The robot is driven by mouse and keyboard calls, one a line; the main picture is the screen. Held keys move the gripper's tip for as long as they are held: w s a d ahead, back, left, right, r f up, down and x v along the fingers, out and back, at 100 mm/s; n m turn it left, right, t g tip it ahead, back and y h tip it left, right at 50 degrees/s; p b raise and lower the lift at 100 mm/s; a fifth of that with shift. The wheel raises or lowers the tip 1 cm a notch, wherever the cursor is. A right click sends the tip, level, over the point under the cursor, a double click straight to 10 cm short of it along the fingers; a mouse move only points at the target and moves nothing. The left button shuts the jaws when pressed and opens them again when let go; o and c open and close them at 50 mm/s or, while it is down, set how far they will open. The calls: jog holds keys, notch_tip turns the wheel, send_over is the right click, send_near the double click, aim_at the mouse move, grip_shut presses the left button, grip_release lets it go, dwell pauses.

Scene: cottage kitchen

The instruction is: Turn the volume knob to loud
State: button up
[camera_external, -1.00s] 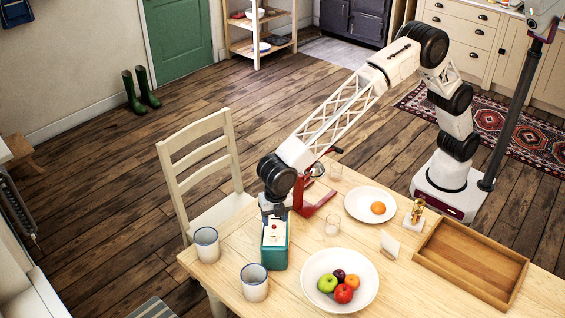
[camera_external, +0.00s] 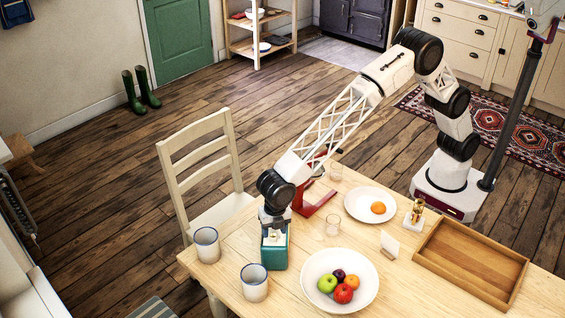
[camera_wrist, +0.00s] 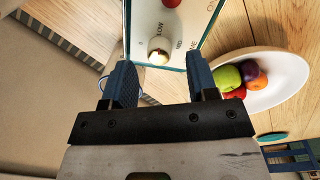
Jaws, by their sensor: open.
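A teal box (camera_external: 273,255) with a pale top stands near the table's front left edge. In the wrist view its top (camera_wrist: 181,18) carries a round cream knob (camera_wrist: 158,50), a red round part (camera_wrist: 171,2) at the picture's edge, and printed words that seem to read LOW and MID. My gripper (camera_external: 274,230) points down over the box. In the wrist view my gripper (camera_wrist: 160,62) is open, with one finger on each side of the knob. In the external view the gripper hides much of the box top.
Two mugs (camera_external: 207,245) (camera_external: 254,284) stand left and in front of the box. A white fruit bowl (camera_external: 315,300) is close on its right. A red stand (camera_external: 318,200), a small glass (camera_external: 333,225) and a plate (camera_external: 362,212) are behind. A wooden tray (camera_external: 425,262) lies right.

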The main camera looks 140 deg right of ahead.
jog(key=shift+f, duration=1.1)
jog(key=c, duration=0.9)
